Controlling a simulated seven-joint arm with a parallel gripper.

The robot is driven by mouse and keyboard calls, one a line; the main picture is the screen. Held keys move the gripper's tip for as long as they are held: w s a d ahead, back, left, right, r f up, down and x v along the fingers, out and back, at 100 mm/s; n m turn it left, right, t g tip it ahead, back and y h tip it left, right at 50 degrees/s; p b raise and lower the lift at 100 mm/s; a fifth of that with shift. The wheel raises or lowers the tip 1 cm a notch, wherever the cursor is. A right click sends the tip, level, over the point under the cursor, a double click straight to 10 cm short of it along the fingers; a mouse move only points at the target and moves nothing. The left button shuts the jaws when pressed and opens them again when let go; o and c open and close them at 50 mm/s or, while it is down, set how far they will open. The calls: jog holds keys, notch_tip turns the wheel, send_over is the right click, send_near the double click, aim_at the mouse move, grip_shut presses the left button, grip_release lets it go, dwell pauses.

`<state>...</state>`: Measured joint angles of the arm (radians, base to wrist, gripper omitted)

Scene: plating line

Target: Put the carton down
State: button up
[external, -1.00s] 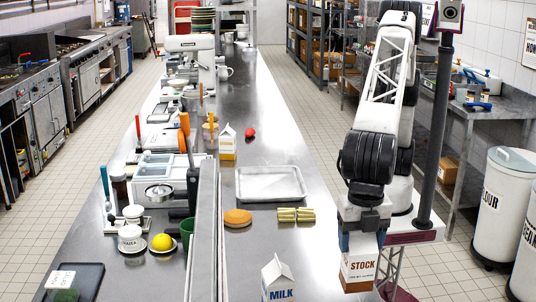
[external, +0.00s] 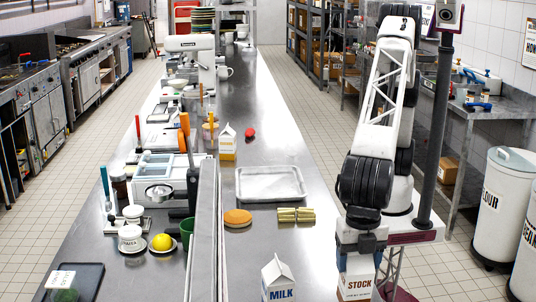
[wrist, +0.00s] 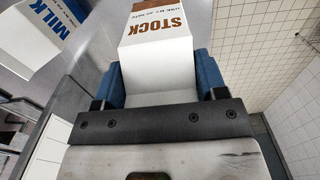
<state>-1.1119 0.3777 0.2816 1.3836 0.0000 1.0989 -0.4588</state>
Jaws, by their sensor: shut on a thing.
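The carton is a white and brown box marked STOCK (external: 357,284), low at the right edge of the steel counter in the external view. My gripper (external: 357,262) is shut on it, with blue fingers on either side. In the wrist view the carton (wrist: 160,50) sits between the two blue fingers of my gripper (wrist: 162,85), its STOCK face showing. Whether its base touches the counter is hidden.
A MILK carton (external: 279,281) stands to the left on the counter (external: 320,235), and also shows in the wrist view (wrist: 38,35). The counter's right edge is close.

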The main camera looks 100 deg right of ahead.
dwell(0.3)
jog(key=shift+f, duration=1.95)
jog(key=shift+f, duration=0.15)
jog(key=o, duration=1.7)
jog(key=shift+c, duration=0.2)
notch_tip(320, 180, up, 12)
jog(key=shift+r, duration=0.1)
